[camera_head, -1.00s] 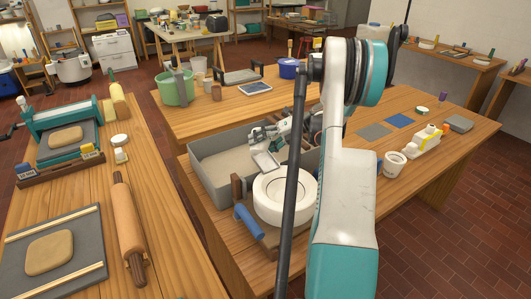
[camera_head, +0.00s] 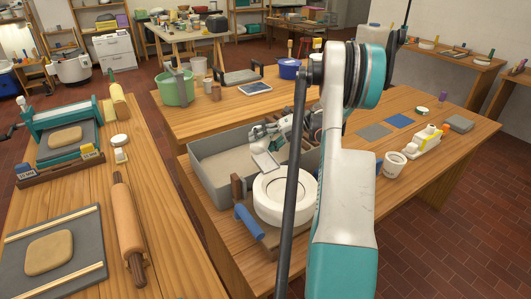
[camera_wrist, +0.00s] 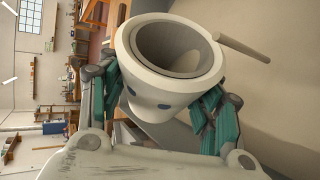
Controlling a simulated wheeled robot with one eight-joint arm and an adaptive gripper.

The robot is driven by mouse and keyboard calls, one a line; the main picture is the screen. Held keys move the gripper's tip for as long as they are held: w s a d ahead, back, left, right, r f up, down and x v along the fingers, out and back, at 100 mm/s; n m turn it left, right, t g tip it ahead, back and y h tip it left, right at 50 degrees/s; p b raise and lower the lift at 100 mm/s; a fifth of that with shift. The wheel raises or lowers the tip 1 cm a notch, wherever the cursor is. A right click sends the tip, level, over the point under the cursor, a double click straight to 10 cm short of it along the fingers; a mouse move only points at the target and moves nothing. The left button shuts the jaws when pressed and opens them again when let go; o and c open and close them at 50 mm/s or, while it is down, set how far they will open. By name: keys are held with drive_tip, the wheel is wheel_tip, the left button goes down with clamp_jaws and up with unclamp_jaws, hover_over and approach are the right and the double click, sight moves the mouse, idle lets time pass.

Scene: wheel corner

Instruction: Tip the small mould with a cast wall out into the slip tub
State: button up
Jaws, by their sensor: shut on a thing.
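In the wrist view the small mould (camera_wrist: 137,62) is a pale round cup held between the two teal fingers of my gripper (camera_wrist: 165,105). Its mouth is open to the camera, with a greyish cast wall (camera_wrist: 150,45) lining it around a hollow. The mould is tipped on its side. A pale rod-like streak (camera_wrist: 240,47), seemingly pouring slip, leaves the rim towards the beige slip. The slip tub (camera_head: 209,178) is a grey rectangular tub holding beige slip. In the head view my gripper (camera_head: 265,131) is over this tub; the mould is hard to make out there.
A large round white mould (camera_head: 268,205) stands just in front of the tub, close to my arm. A blue-handled tool (camera_head: 247,220) lies beside it.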

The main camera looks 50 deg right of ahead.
idle(0.7)
drive_tip(key=shift+r+m+y, duration=0.25)
drive_tip(key=shift+m+y, duration=0.15)
